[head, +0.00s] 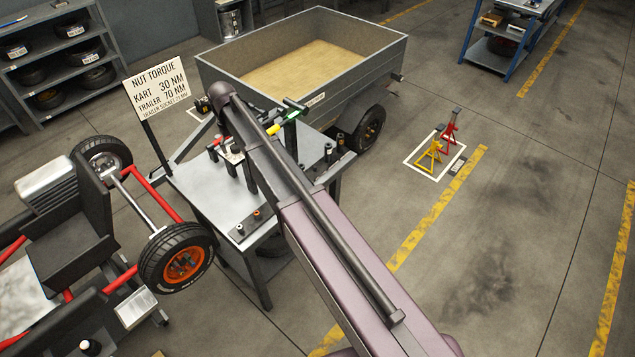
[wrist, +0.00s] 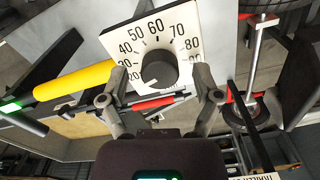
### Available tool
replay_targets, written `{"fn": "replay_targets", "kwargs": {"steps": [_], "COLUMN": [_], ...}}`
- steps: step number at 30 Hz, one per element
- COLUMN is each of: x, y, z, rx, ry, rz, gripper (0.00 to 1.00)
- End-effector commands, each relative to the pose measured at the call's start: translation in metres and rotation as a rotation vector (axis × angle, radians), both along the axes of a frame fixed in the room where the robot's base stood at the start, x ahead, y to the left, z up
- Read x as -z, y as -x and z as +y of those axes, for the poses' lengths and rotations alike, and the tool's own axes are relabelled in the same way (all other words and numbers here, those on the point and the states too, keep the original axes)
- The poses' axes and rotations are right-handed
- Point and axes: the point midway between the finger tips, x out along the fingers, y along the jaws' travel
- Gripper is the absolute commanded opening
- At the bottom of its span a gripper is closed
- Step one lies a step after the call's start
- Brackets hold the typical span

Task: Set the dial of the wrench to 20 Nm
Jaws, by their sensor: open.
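In the wrist view, a white dial plate (wrist: 183,17) carries black numbers, with 20 to 90 readable around a dark round knob (wrist: 159,69). A pale mark shows on the knob's lower left, towards the low numbers, but I cannot tell its exact setting. My gripper (wrist: 161,75) is open, with one finger on each side of the knob; I cannot tell whether they touch it. A yellow grip (wrist: 75,80) with a green light at its end lies left of the dial. In the head view, a yellow and green tool (head: 272,129) shows beside my arm, which hides the gripper.
A grey workbench (head: 205,185) holds several small tools and sockets. A kart with an orange-rimmed wheel (head: 183,264) stands at its left, a trailer (head: 345,70) behind it. A sign (head: 155,86) reads kart 30, trailer 70 Nm. The floor at right is mostly clear.

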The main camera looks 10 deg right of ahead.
Motion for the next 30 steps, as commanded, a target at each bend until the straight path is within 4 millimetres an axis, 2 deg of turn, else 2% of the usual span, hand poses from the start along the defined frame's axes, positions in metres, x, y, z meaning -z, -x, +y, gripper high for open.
{"fn": "replay_targets", "kwargs": {"steps": [17, 18, 30], "x": [0.0, -0.009, -0.043], "y": [0.0, 0.0, 0.0], "z": [0.0, 0.0, 0.0], "rx": [0.383, 0.38, 0.375], "ry": [0.0, 0.0, 0.0], "rz": [0.0, 0.0, 0.0], "gripper": [0.82, 0.82, 0.82]}}
